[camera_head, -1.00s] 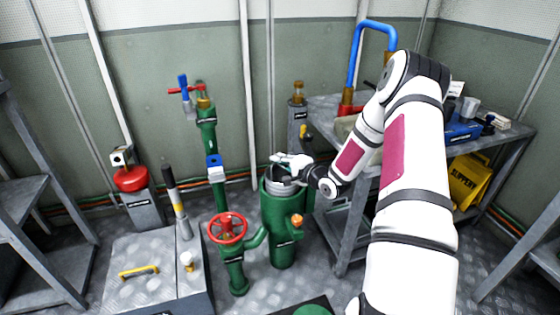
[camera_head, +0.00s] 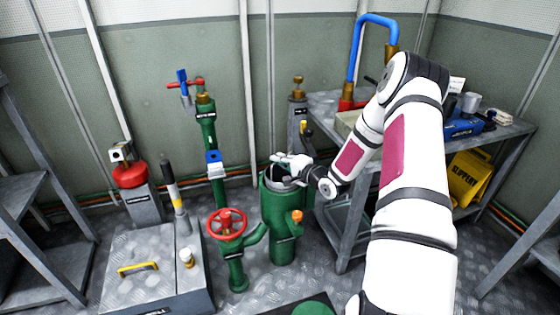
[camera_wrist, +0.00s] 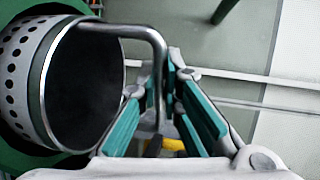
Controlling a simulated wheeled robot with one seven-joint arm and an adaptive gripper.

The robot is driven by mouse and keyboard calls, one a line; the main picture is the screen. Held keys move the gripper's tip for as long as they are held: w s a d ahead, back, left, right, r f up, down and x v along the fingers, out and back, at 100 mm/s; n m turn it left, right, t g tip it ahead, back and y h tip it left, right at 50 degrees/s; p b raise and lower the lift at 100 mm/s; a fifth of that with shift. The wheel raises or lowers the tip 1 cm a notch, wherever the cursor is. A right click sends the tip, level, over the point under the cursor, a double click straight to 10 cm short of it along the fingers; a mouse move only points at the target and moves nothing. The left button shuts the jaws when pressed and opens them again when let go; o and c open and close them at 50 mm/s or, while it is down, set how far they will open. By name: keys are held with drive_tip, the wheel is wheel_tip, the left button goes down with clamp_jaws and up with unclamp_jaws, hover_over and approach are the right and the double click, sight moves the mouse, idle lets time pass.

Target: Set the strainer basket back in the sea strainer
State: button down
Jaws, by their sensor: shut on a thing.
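The sea strainer (camera_head: 281,235) is a green upright cylinder with an open top, standing on the floor left of the workbench. The strainer basket is a grey perforated metal cylinder (camera_wrist: 17,72) with a bright rim and a bent wire handle (camera_wrist: 150,32). In the head view the top of the basket (camera_head: 277,184) shows at the strainer's mouth. Its lower part is hidden inside the green body. My gripper (camera_wrist: 158,105) is shut on the wire handle, to one side of the basket's opening. In the head view my gripper (camera_head: 280,160) is just above the strainer.
A red handwheel valve (camera_head: 227,224) and green pipework stand close left of the strainer. A workbench (camera_head: 330,108) with a blue pipe loop (camera_head: 352,50) is behind and right. A green disc (camera_head: 314,309) lies on a dark mat in front. A grey floor box (camera_head: 150,285) is at left.

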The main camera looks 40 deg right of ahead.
drive_tip(key=shift+f+b, duration=1.8)
drive_tip(key=shift+f, duration=1)
drive_tip(key=c, duration=1.7)
unclamp_jaws()
drive_tip(key=v, duration=1.2)
